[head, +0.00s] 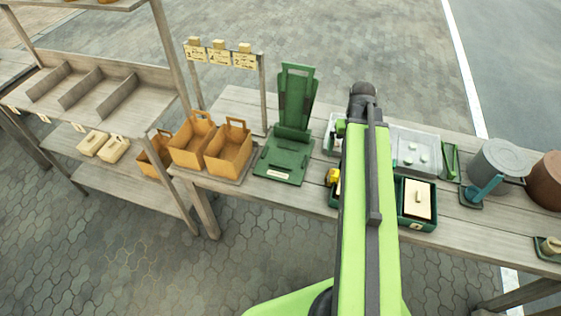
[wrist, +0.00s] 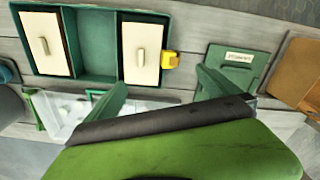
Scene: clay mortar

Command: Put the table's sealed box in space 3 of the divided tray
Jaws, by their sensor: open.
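The green divided tray (head: 420,228) is on the table, partly hidden behind my arm in the head view; its rim also shows in the wrist view (wrist: 95,4). In the wrist view, one cream lidded box (wrist: 43,42) is in its left compartment and another (wrist: 140,50) is in its right one. The middle compartment (wrist: 97,42) is empty. I cannot read space numbers or tell which box is the sealed one. My gripper (wrist: 162,82) is open, with nothing between its fingers. Its fingers are hidden in the head view.
A yellow object (wrist: 171,60) sits beside the tray. A green stand (head: 285,160), orange-brown bins (head: 230,152), a clear tray (head: 415,145) and a grey bucket (head: 497,160) crowd the table. Two cream boxes (head: 93,143) (head: 114,150) are on the left shelf.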

